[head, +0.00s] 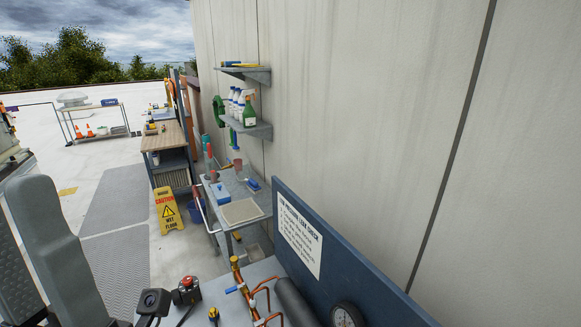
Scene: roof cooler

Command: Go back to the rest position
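At the left edge of the head view, a large grey rounded slab and a dark ribbed piece stand very close to the camera. They look like parts of my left gripper (38,262), cut off by the picture's edge. I cannot tell whether it is open or shut, and I see nothing held there. My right gripper is not in view.
A bench with copper pipes (245,285), a red-buttoned box (187,291) and a gauge (347,315) is at the bottom. A blue panel (360,275) stands at right along the wall. A wet-floor sign (168,210) and a cart (172,140) stand beyond; the walkway (115,240) is clear.

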